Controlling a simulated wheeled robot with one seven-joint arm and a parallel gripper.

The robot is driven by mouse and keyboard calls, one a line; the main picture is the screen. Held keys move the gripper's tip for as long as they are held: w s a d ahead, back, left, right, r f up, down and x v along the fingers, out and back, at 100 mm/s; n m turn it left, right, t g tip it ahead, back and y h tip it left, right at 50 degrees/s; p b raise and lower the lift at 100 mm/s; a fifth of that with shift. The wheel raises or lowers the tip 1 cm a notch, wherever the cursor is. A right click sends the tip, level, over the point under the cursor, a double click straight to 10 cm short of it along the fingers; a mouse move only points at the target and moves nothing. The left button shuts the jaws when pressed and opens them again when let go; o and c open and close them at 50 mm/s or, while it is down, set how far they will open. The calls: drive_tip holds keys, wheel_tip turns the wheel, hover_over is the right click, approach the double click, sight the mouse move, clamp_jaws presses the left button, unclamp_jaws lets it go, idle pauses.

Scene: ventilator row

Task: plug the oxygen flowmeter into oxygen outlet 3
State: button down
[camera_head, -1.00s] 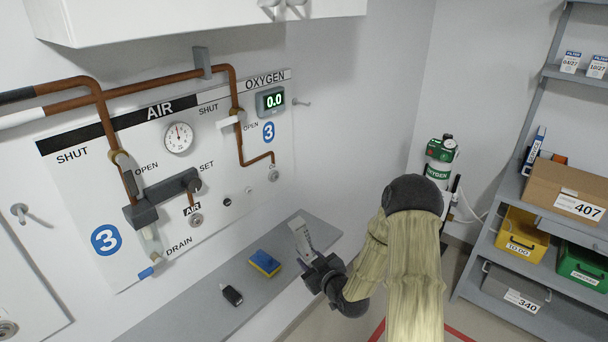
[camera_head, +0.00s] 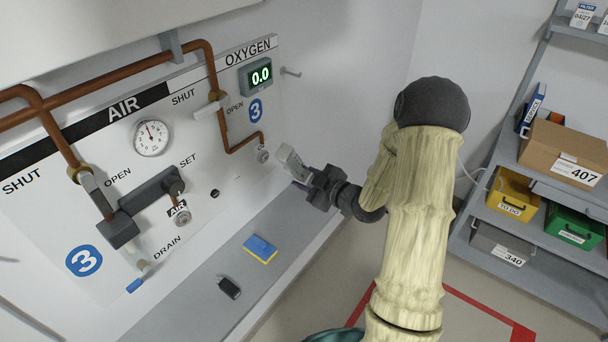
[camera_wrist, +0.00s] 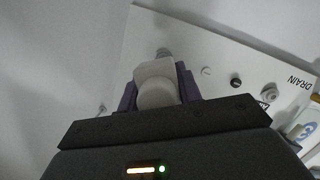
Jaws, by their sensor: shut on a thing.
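The oxygen flowmeter, a pale grey-white block (camera_head: 289,159), is held in my gripper (camera_head: 308,180), just right of the outlet in the head view. In the wrist view the flowmeter's pale body (camera_wrist: 156,76) with a rounded near end sits between the purple finger pads. Oxygen outlet 3 (camera_head: 263,156) is a small round grey fitting at the foot of the copper oxygen pipe. In the wrist view the outlet (camera_wrist: 163,52) shows just beyond the flowmeter, partly hidden by it. In the head view a small gap shows between them. The flowmeter's plug end is not clear.
The air outlet (camera_head: 182,217) lies left on the same panel. A grey shelf (camera_head: 185,309) below the panel carries a blue-yellow sponge (camera_head: 260,249) and a small black device (camera_head: 229,287). A thin peg (camera_head: 290,72) juts from the wall beside the oxygen display (camera_head: 260,76).

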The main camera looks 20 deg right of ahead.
drive_tip(key=shift+w+a, duration=0.15)
drive_tip(key=shift+w, duration=0.05)
drive_tip(key=x, duration=0.3)
drive_tip(key=r+x, duration=0.1)
drive_tip(key=x, duration=0.1)
drive_tip(key=shift+a+p, duration=0.4)
idle(0.3)
drive_tip(key=shift+w+a, duration=0.2)
drive_tip(key=shift+w, duration=0.15)
idle(0.8)
drive_tip(key=shift+w+b, duration=0.2)
drive_tip(key=shift+b, duration=0.1)
drive_tip(key=shift+a, duration=0.1)
drive_tip(key=shift+w+a, duration=0.2)
drive_tip(key=shift+a, duration=0.1)
drive_tip(key=shift+w+a, duration=0.15)
drive_tip(key=shift+w, duration=0.2)
